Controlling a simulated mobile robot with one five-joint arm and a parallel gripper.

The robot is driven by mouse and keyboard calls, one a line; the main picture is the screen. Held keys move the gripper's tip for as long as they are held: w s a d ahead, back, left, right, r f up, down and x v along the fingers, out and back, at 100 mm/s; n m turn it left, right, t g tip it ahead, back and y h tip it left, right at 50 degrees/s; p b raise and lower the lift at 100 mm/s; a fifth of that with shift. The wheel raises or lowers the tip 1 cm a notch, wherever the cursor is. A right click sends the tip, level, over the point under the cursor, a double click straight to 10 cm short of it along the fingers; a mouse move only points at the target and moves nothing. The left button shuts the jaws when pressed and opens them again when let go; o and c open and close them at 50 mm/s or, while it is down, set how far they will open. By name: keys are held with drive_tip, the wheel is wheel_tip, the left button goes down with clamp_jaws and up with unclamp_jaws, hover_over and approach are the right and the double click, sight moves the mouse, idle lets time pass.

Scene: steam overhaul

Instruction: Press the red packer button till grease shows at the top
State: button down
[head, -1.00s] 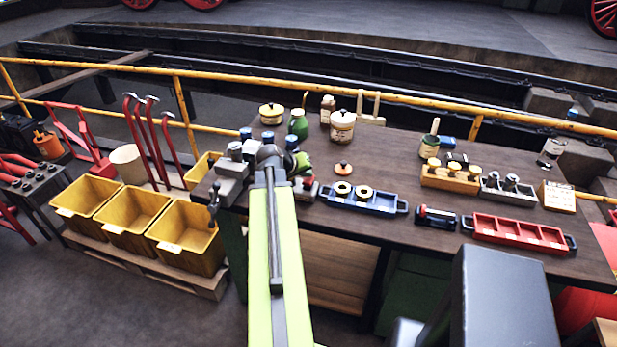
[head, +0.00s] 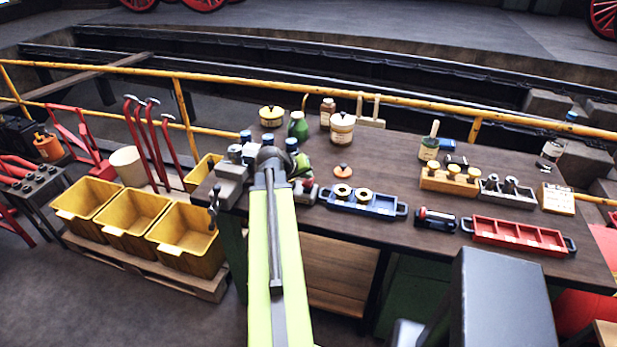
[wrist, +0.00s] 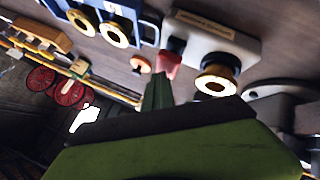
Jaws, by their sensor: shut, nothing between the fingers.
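The packer is a pale grey block with a label plate (wrist: 207,25) at the top of the wrist view. I cannot make out grease there. In the head view my green gripper (head: 302,165) is beyond my arm, near the packer (head: 306,193), which is partly hidden by the arm.
A grey vise (head: 231,181) is at the left. Bottles and tins stand behind, and a red tray (head: 518,235) lies farther right.

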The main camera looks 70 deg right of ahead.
sight(306, 181)
drive_tip(key=shift+r+p, duration=0.65)
drive_tip(key=shift+r, duration=0.2)
wheel_tip(306, 181, up, 5)
drive_tip(key=p, duration=0.5)
